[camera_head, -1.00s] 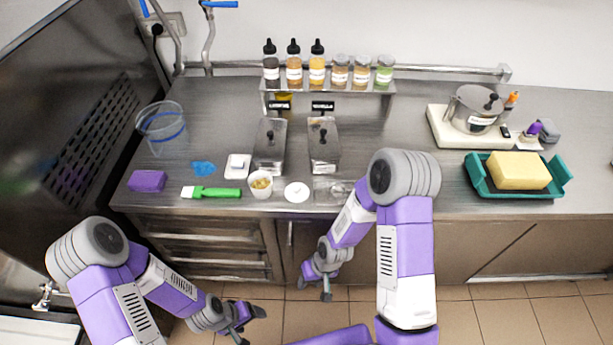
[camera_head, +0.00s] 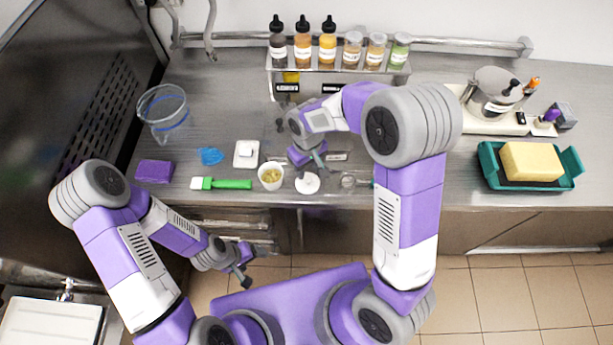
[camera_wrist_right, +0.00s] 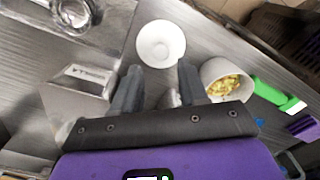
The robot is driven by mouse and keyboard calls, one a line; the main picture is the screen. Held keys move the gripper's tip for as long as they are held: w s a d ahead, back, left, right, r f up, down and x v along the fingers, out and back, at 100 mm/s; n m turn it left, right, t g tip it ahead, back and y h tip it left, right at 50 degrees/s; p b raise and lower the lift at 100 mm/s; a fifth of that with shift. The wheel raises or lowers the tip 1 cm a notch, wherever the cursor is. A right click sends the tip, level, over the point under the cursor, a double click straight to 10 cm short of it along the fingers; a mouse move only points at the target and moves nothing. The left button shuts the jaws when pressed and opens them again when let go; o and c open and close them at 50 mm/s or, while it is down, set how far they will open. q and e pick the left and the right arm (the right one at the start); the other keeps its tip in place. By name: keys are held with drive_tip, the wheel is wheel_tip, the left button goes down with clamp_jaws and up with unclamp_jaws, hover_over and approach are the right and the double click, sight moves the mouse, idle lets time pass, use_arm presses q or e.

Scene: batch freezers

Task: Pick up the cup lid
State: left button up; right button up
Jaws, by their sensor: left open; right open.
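The cup lid (camera_head: 307,183) is a small white round disc lying on the steel counter near its front edge. It also shows in the right wrist view (camera_wrist_right: 161,44), just beyond and between my fingertips. My right gripper (camera_head: 308,163) is open and empty above the counter, slightly behind the lid in the head view. Its fingers show in the right wrist view (camera_wrist_right: 158,80), apart from the lid. A white cup (camera_head: 271,178) with yellow-green contents stands left of the lid. My left gripper (camera_head: 240,266) is open and empty in front of the counter, far from the lid.
A green-handled brush (camera_head: 228,184), a white scale-like block (camera_head: 246,154) and a purple block (camera_head: 155,171) lie left of the cup. Small clear glassware (camera_head: 350,181) stands right of the lid. My right arm hides the steel containers behind. A bottle rack (camera_head: 340,68) stands at the back.

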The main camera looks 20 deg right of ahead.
sight(307, 178)
wheel_tip(307, 178, down, 5)
drive_tip(key=shift+s+f, duration=0.15)
drive_tip(key=shift+f, duration=0.05)
drive_tip(key=shift+c, duration=0.4)
clamp_jaws()
